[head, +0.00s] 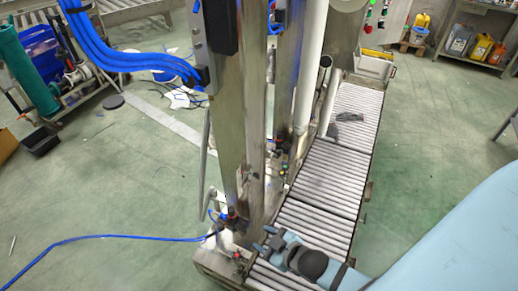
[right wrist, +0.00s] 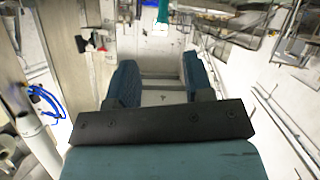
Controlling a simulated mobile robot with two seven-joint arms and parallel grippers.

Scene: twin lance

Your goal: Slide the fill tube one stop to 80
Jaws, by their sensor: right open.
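The filling machine has two pale upright tubes, a long one (head: 310,75) and a shorter one (head: 328,100) beside it, above the roller conveyor. I cannot tell which is the fill tube, and no stop or 80 mark is legible. My right gripper (head: 268,239) is low over the near end of the conveyor, next to the foot of the steel column (head: 232,110). Its two fingers are apart, and in the right wrist view the gap of the gripper (right wrist: 158,82) is empty. My left gripper is not in view.
The roller conveyor (head: 325,178) runs back to a pale bin (head: 375,66). A blue hose (head: 90,238) crosses the floor to the column foot. Thick blue hoses (head: 120,58) hang at upper left. A shelf with jugs (head: 478,45) stands far right.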

